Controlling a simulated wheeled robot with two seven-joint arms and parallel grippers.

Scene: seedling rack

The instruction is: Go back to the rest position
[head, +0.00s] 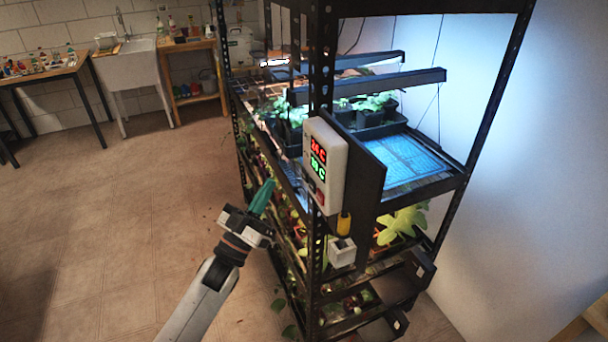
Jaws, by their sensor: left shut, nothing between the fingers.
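My left gripper (262,197) has green fingers that are shut with nothing between them. It is in front of the left side of the black seedling rack (322,60), next to its shelves. My left arm comes up from the bottom edge. I cannot tell whether the fingers touch the rack. My right gripper is not in view.
A white controller box (325,165) with red and green digits hangs on the rack's near post. Shelves hold seedling trays and a blue-lit mat (405,160). A sink (130,75) and a table (45,70) stand at the back left. Tiled floor (130,220) at left is clear.

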